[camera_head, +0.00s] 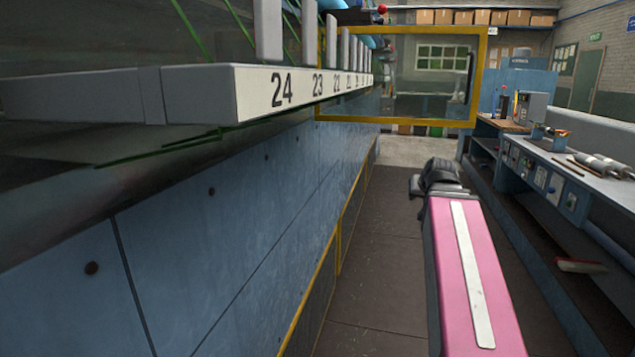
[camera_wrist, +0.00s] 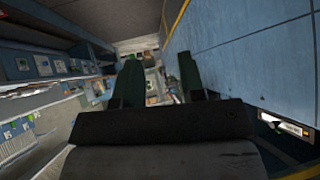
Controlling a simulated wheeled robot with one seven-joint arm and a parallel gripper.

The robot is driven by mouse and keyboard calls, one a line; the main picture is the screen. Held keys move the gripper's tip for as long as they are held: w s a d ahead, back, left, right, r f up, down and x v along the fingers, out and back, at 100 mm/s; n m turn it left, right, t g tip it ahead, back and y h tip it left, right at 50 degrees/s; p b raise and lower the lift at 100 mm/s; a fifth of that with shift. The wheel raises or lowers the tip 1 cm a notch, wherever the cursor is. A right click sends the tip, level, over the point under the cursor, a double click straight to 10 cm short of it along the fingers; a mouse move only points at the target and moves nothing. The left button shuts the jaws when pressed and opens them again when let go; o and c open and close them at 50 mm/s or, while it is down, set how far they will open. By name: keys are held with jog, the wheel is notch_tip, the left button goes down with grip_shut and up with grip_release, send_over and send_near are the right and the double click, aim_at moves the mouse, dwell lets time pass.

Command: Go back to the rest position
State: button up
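My gripper (camera_wrist: 160,78) shows in the wrist view with its two dark fingers apart and nothing held between them. In the head view my pink arm reaches forward along the aisle, ending in a dark wrist part. The fingers cannot be made out there. The arm is clear of the blue panelled wall on the left and the workbench on the right.
A numbered grey ledge (camera_head: 290,88) juts from the blue wall (camera_head: 200,230) at left. A yellow-framed window panel (camera_head: 430,70) stands ahead. A workbench (camera_head: 560,180) with tools lines the right. The dark aisle floor (camera_head: 385,250) is clear.

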jog(key=s+a+f+g, duration=0.3)
jog(key=s+a+f, duration=0.1)
jog(key=f, duration=0.8)
jog(key=s+a+f+n+g, duration=0.1)
jog(key=s+a+f+g, duration=0.2)
jog(key=f, duration=0.9)
jog(key=s+a+f+g, duration=0.3)
jog(key=s+a+f, duration=0.2)
jog(key=f, duration=0.7)
jog(key=shift+a+f, duration=0.3)
jog(key=shift+a, duration=0.35)
jog(key=shift+w, duration=0.1)
jog(key=shift+s+r, duration=0.25)
jog(key=shift+r, duration=0.1)
